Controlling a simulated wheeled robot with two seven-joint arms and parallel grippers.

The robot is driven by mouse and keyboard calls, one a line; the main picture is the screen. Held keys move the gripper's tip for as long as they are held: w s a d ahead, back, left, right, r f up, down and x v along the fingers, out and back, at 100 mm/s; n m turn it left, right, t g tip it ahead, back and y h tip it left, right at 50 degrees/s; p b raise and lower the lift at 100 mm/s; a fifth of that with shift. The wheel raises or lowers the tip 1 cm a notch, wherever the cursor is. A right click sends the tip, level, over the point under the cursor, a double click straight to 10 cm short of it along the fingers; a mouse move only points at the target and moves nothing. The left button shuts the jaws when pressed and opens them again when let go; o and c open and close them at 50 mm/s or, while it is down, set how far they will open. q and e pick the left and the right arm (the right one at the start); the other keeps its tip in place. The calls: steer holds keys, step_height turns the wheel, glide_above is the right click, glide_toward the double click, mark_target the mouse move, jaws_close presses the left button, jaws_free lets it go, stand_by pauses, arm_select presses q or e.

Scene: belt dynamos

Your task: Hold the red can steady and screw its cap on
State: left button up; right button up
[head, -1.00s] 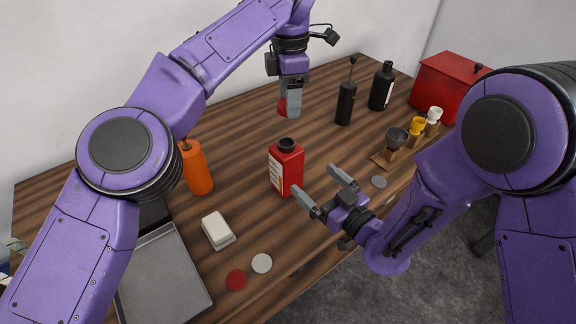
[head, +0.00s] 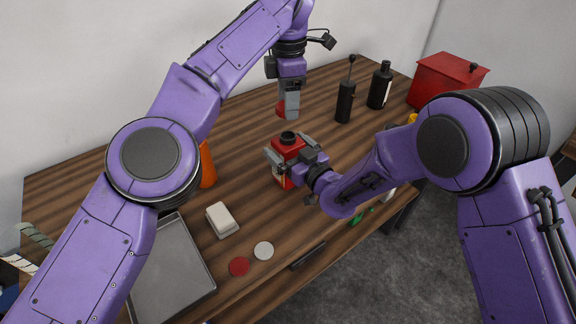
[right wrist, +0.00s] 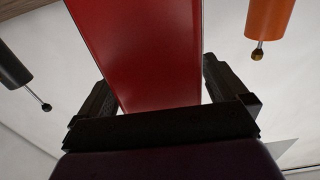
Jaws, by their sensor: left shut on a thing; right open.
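The red can (head: 287,147) stands upright on the wooden table, its black neck bare on top. My right gripper (head: 291,159) has its open fingers on either side of the can's body. In the right wrist view the red can (right wrist: 145,50) fills the space between the fingers, and a grip is not visible. My left gripper (head: 290,112) is shut on a red round piece, which looks like the cap (head: 281,109). It is above the table, behind the can and apart from it. The fingers partly hide the cap.
A grey tray (head: 172,270), a white block (head: 222,219), a red disc (head: 239,266) and a white disc (head: 263,250) lie at the front left.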

arm_select(q)
steer(key=shift+w+f, duration=0.1)
steer(key=shift+w, duration=0.1)
arm_select(e)
steer(key=shift+w, duration=0.1)
steer(key=shift+c, duration=0.9)
arm_select(q)
steer(key=shift+s, duration=0.25)
arm_select(e)
steer(key=shift+r, duration=0.1)
steer(key=c, duration=1.3)
arm_select(q)
glide_above(289, 136)
steer(key=shift+w+f, duration=0.1)
steer(key=shift+f, duration=2.3)
steer(key=shift+f, duration=0.1)
steer(key=shift+f, duration=0.75)
steer(key=shift+f, duration=0.55)
